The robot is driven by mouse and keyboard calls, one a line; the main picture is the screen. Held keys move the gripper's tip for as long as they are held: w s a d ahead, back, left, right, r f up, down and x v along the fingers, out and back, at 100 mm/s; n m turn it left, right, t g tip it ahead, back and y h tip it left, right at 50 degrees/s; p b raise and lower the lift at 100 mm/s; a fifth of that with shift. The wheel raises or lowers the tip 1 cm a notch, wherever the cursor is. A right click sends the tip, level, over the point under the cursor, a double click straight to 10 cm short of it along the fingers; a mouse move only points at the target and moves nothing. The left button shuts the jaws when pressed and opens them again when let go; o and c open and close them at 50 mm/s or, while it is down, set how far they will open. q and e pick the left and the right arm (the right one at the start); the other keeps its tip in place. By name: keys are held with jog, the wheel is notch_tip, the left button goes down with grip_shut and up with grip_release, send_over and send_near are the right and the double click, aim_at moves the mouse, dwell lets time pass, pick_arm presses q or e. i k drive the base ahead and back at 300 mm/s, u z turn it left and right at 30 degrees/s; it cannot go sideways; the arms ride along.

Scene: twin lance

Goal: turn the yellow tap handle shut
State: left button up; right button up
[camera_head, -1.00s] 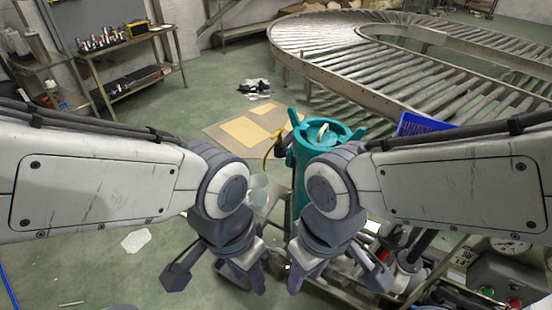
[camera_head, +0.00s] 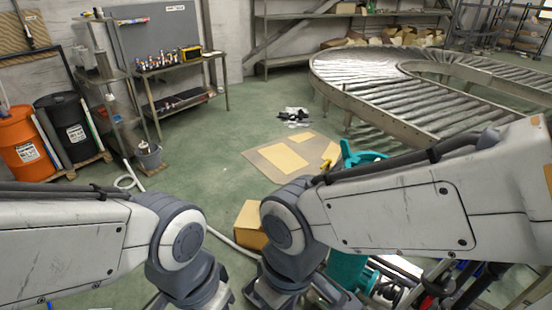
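A small yellow piece (camera_head: 326,165), which looks like the tap handle, shows just above my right forearm, at the left of the teal cylinder top (camera_head: 358,155). It is too small to tell which way it is turned. My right arm covers most of the teal cylinder; a lower part (camera_head: 348,270) shows beneath the arm. My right gripper (camera_head: 300,297) is at the bottom edge, in front of the cylinder and lower in the picture than the yellow piece. My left gripper (camera_head: 206,300) is at the bottom edge, left of it. Both are cut off, with fingertips out of view.
A cardboard box (camera_head: 250,226) and a pale hose (camera_head: 222,237) lie on the floor between my arms. A roller conveyor (camera_head: 400,95) curves behind at the right. Shelving (camera_head: 180,65) and orange and black drums (camera_head: 25,145) stand at the left.

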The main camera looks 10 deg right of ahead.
aim_at(329, 161)
jog(key=u, duration=0.4)
jog(key=i, duration=1.15)
jog(key=z, duration=0.35)
